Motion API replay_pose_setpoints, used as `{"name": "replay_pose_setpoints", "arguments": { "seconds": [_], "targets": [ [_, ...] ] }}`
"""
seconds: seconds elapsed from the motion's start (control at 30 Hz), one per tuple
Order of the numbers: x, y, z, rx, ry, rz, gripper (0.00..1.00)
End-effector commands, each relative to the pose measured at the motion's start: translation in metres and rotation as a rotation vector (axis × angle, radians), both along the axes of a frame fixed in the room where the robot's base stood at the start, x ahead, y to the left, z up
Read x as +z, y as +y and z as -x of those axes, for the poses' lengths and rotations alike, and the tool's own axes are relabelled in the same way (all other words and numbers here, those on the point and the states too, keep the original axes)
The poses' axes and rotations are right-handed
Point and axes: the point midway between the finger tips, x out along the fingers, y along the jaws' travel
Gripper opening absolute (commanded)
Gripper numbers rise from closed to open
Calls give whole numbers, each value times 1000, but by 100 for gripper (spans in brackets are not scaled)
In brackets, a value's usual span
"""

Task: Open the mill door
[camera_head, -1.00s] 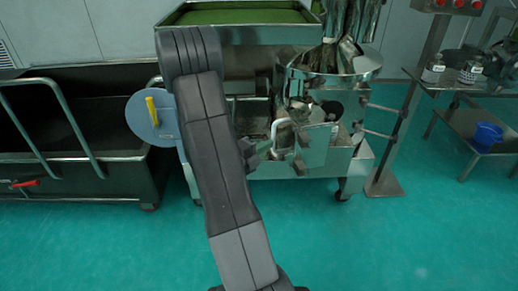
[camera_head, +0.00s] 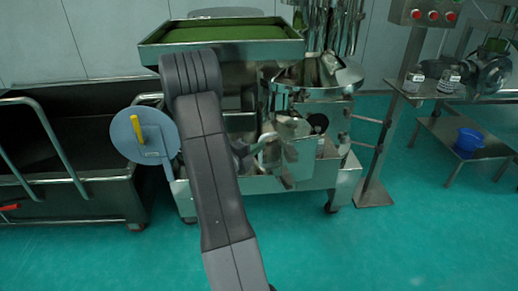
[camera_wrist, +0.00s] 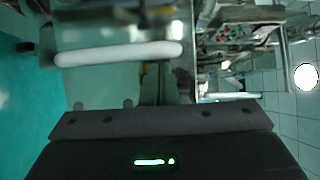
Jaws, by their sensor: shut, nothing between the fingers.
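The mill (camera_head: 310,105) is the shiny steel machine at the middle of the head view. Its steel door panel (camera_head: 302,160) is on the front; I cannot tell clearly how far it stands open. A pale bar handle (camera_head: 266,140) is at the panel's left. In the wrist view, this white handle (camera_wrist: 118,54) lies across the upper left, just ahead of the fingers. My gripper (camera_head: 243,150) is beside the handle, partly hidden behind my dark forearm. In the wrist view, my gripper (camera_wrist: 160,82) is shut and empty. Whether it touches the handle is unclear.
A dark open bin (camera_head: 80,185) with rails stands left. A round grey disc with a yellow handle (camera_head: 138,130) is near my arm. A green-topped tray (camera_head: 222,50) is above. A steel post (camera_head: 395,110) and a shelf with a blue bucket (camera_head: 468,140) stand right. The front floor is clear.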

Motion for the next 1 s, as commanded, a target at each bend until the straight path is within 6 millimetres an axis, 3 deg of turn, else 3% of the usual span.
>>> {"name": "replay_pose_setpoints", "arguments": {
  "seconds": [0.5,1.0],
  "targets": [
    [-2,42,-42,-131,-1,-2,0],
    [-1,45,-46,-131,1,-1,0]
  ]
}}
